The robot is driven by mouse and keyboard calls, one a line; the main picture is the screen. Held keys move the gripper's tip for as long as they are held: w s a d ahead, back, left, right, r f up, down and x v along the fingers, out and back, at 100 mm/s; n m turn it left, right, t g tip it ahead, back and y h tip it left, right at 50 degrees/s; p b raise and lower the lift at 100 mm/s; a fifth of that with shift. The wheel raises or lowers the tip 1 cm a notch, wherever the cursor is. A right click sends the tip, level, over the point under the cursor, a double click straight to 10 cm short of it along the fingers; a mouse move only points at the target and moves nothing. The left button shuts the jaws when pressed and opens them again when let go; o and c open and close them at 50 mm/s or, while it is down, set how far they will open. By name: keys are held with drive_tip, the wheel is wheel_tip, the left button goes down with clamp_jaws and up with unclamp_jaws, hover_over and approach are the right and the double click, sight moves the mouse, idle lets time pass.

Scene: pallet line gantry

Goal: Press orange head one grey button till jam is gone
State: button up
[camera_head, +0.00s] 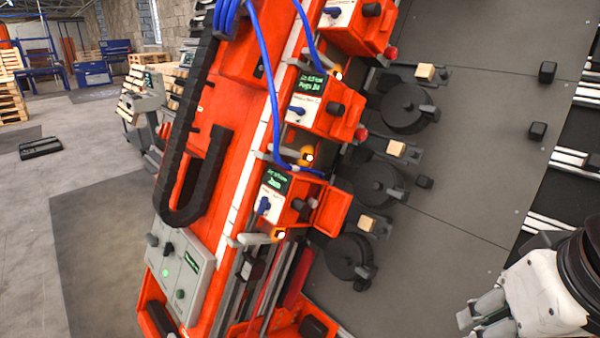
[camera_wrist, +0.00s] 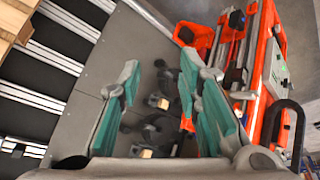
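Several orange heads sit in a row along the tilted orange gantry. The nearest head (camera_head: 285,196) has a small green-text screen (camera_head: 276,181), a blue lever (camera_head: 264,205), a dark grey button (camera_head: 298,204) and an orange flap (camera_head: 332,208) standing out at its right. The middle head (camera_head: 318,105) has a similar screen and dark button (camera_head: 335,109). The far head (camera_head: 355,25) is cut by the top edge. I cannot read which is head one, or see a clear jam. My gripper (camera_wrist: 160,75) is open and empty, its teal pads apart. In the head view it is at lower right, well away from the heads.
A grey control panel (camera_head: 180,268) with a green light is on the gantry's near end. Dark round discs (camera_head: 378,184) and small wooden blocks (camera_head: 367,223) lie beside the heads on the grey plate (camera_head: 470,150). Blue hoses loop over the gantry. Rollers (camera_head: 575,160) run at right.

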drive_tip(key=shift+c, duration=0.3)
clamp_jaws()
drive_tip(key=shift+w, duration=0.1)
idle(1.0)
